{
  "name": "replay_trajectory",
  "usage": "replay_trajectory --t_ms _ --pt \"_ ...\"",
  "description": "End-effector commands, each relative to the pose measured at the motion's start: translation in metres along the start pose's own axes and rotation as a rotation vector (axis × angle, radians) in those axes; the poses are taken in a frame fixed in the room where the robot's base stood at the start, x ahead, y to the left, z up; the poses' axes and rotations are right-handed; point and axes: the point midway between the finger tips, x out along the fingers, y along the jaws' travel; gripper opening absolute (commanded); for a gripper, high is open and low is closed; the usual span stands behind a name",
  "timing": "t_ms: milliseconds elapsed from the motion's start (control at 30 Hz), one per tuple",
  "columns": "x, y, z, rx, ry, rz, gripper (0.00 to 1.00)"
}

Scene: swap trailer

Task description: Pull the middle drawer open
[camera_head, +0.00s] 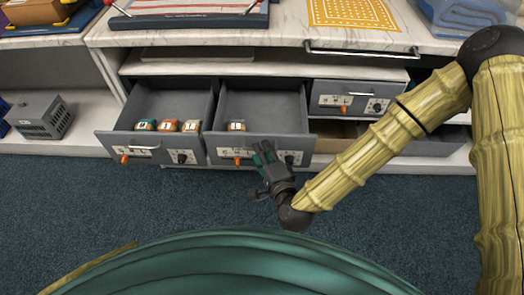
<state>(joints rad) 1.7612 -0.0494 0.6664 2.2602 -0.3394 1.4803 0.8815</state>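The middle drawer (258,142) is grey and stands pulled out from the cabinet. One small block (236,125) with an orange and white face lies inside it at the left. Its front has an orange knob (238,159) at the left and a dark knob (290,159) at the right. My gripper (263,156) is at the middle of that front, with its fingers over it. The fingers cover the area where the handle sits, so I cannot tell whether they are shut on it.
The left drawer (138,144) is also out, with several small blocks inside. The right drawer (350,98) is shut, with a white handle. A marble counter (270,36) lies above. A grey crate (41,114) stands at the left. Blue carpet (130,205) lies clear in front.

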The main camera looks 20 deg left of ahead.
Motion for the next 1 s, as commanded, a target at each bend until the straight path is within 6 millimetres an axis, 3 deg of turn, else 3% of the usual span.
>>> replay_trajectory --t_ms 533,733,1000 --pt "-0.091 0.000 -0.001 0.001 0.001 0.002 0.31" --pt "-0.107 0.000 -0.001 0.001 0.001 0.001 0.31" --pt "-0.109 0.000 -0.001 0.000 0.001 0.000 0.31"
